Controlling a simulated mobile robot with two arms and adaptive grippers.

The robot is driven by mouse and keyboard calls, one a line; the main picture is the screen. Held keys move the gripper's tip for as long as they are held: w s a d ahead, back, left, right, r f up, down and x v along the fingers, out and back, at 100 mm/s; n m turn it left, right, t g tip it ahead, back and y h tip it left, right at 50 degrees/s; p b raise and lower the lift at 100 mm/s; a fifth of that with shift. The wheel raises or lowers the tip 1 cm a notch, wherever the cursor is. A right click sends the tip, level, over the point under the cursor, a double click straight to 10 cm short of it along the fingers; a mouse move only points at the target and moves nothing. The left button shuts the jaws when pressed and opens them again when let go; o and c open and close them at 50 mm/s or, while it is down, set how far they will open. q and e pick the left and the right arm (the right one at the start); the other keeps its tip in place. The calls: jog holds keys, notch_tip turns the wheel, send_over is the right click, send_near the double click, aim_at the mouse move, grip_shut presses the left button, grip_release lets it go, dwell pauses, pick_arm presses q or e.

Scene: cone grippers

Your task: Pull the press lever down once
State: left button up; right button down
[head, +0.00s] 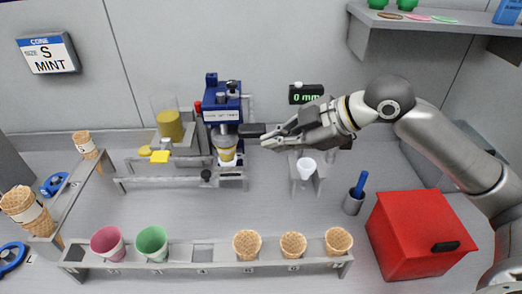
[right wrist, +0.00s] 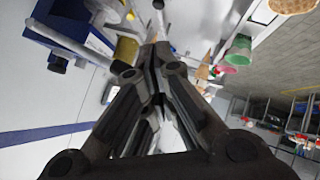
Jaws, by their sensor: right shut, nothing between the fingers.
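The blue press (head: 221,112) stands at the back middle, with a yellow-filled cup (head: 226,148) under its head. A dark handle (head: 252,130), which looks like the press lever, sticks out level from the press's right side. My right gripper (head: 267,143) is shut and empty, its tips just right of and slightly below this handle. I cannot tell whether they touch. In the right wrist view the closed fingertips (right wrist: 154,48) point toward the scene, with the blue press (right wrist: 78,28) at upper left. My left gripper is not in view.
A rack (head: 204,254) in front holds pink and green cups and several waffle cones. A red box (head: 417,235) stands at right, beside a grey holder (head: 353,203) with a blue stick. A shelf (head: 430,22) overhangs upper right.

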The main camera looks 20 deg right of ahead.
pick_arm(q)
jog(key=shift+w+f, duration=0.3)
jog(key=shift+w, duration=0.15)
pick_arm(e)
jog(key=v, duration=0.3)
jog(key=shift+d+r, duration=0.1)
jog(key=shift+r, duration=0.1)
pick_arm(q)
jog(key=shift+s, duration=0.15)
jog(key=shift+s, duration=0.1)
